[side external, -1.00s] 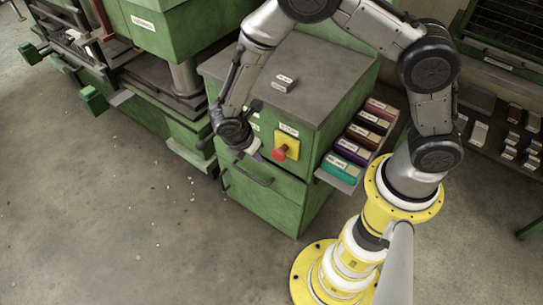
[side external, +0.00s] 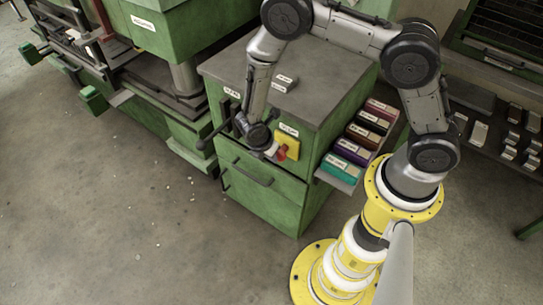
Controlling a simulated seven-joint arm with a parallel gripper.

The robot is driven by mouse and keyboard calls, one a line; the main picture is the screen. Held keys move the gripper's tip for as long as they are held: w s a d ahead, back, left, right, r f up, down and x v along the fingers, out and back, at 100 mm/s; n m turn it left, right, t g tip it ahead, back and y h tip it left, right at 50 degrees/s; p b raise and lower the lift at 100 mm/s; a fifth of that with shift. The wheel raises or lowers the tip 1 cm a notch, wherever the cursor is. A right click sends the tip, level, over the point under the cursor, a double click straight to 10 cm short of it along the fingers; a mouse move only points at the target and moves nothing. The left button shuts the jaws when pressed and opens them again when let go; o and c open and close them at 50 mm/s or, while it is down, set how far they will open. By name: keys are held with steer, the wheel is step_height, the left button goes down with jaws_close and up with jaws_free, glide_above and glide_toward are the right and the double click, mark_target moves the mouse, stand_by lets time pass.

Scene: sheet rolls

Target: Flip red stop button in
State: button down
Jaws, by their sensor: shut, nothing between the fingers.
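The red stop button (side external: 281,153) sits on a yellow plate (side external: 289,142) on the front of the green cabinet (side external: 262,201). A small white label is above the plate. My gripper (side external: 271,151) is at the left side of the button, its tip at or very close to the button's left edge. I cannot tell whether it touches. My gripper is shut and holds nothing. The wrist covers part of the cabinet front left of the plate.
A lever (side external: 213,134) sticks out left of my wrist. A drawer handle (side external: 252,174) lies below. Coloured boxes (side external: 350,152) stand on a shelf at the cabinet's right side. A small grey block (side external: 285,83) lies on the cabinet top. The floor in front is clear.

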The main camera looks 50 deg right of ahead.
steer(key=shift+d, duration=1.05)
steer(key=a+r, duration=0.8)
steer(key=r, duration=0.1)
steer(key=shift+r, duration=0.15)
steer(key=shift+d, duration=0.15)
